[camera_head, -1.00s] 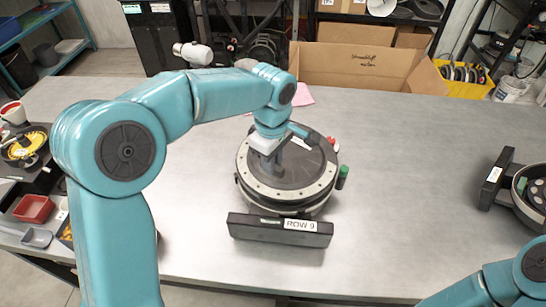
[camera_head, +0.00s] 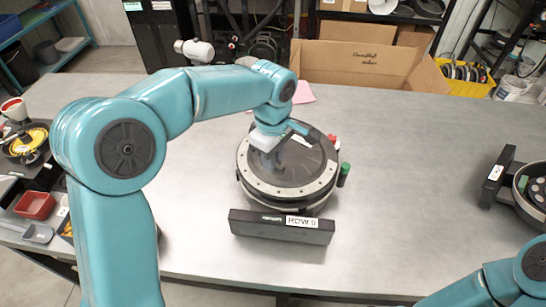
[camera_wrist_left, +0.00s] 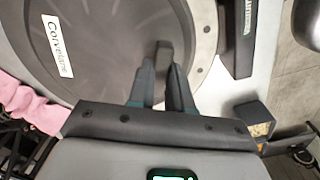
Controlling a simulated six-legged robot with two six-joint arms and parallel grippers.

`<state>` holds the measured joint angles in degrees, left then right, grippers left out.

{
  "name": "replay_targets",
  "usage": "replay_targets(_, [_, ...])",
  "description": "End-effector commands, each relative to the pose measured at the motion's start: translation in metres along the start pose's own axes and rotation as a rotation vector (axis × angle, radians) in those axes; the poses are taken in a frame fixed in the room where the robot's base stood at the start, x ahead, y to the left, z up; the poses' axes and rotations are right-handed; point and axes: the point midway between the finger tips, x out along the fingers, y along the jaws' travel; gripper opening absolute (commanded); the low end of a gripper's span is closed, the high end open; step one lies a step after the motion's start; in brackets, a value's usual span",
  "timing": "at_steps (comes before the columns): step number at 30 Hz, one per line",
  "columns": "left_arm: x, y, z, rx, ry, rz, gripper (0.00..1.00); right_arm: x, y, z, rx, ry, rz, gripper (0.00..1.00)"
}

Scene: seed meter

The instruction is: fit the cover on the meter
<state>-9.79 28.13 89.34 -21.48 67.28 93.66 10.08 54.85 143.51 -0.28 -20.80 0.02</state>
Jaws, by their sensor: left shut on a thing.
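The meter (camera_head: 262,184) is a round drum on the table, with a pale bolted rim and a dark block labelled ROW 9 (camera_head: 282,227) at its front. The dark round cover (camera_head: 309,165) lies over the meter's top, inside or on the pale rim; I cannot tell whether it sits flush. In the left wrist view the cover (camera_wrist_left: 105,50) carries a white label and a grey upright tab (camera_wrist_left: 163,58). My left gripper (camera_head: 275,156) is shut on this tab; its fingers (camera_wrist_left: 163,80) stand either side of it. My right gripper is out of view.
A red knob (camera_head: 332,140) and a green grip (camera_head: 343,169) stick out at the meter's right side. A second, similar unit (camera_head: 530,190) stands at the right edge. A cardboard box (camera_head: 355,68) is behind the table. The table between the units is clear.

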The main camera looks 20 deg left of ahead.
Motion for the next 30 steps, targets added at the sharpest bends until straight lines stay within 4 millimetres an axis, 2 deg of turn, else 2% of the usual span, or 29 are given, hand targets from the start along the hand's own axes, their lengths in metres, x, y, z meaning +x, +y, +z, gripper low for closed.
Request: replay_targets(30, [0.0068,0.0067,0.0005,0.0,0.0,0.002,0.0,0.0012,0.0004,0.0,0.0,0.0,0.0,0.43])
